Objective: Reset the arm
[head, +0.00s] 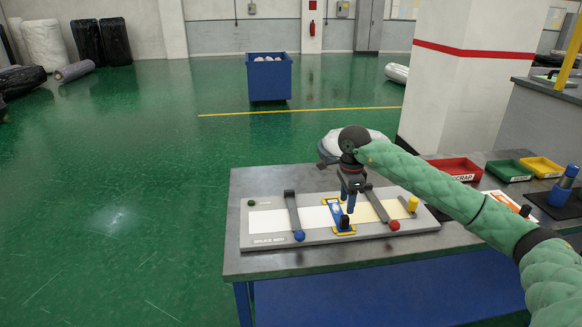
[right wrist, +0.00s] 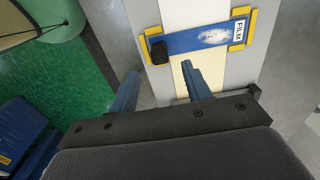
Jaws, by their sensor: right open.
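My right gripper (head: 348,203) hangs above the grey splice board (head: 265,239) on the workbench, and its arm comes in from the right. In the right wrist view its two blue fingers (right wrist: 160,85) are apart with nothing between them. A blue bar labelled FILM (right wrist: 203,37) with yellow end pieces and a black knob lies across the pale strip, just beyond the fingertips. The same bar shows in the head view (head: 337,215), partly behind the gripper. My left gripper is not in view.
On the board are a clamp with a blue knob (head: 299,235), another with a red knob (head: 394,225), and a yellow block (head: 412,203). A red scrap bin (head: 456,169), green bin (head: 508,171) and yellow bin (head: 541,167) stand behind my arm.

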